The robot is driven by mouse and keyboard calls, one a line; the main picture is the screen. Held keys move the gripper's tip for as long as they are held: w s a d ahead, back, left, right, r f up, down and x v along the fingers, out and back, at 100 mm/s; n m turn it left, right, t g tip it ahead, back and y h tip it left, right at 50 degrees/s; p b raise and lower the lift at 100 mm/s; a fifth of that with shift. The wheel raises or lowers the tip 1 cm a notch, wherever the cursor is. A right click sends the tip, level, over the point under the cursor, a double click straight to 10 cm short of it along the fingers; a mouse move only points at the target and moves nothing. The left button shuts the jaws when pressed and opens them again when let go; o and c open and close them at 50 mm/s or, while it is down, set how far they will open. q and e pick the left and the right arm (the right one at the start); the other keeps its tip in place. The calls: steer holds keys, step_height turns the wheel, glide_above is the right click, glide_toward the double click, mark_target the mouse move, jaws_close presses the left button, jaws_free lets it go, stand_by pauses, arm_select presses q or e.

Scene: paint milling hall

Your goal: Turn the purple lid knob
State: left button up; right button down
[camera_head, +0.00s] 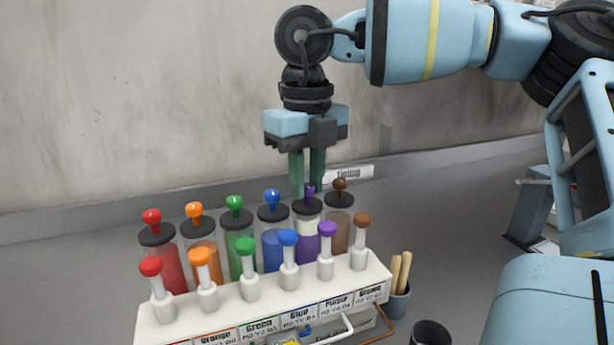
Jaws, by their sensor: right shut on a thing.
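The purple lid knob (310,193) stands on the black lid of the purple jar (307,245), in the back row. My right gripper (307,188) points straight down over this jar. Its green fingers are shut on the purple lid knob and partly hide it. My left gripper is not in view.
Jars with red (152,216), orange (194,210), green (235,203), blue (272,197) and brown (339,185) lid knobs stand close on both sides. In front is a white labelled rack (178,312) with coloured-top plungers. A cup with wooden sticks (398,300) stands right.

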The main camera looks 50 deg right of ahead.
mark_target(307, 186)
steer(key=shift+n, duration=0.3)
steer(key=n, duration=0.9)
steer(key=shift+p, duration=0.3)
steer(key=shift+n, duration=0.4)
steer(key=c, duration=1.3)
jaws_free()
steer(key=shift+r, duration=0.1)
steer(key=shift+r, duration=3.85)
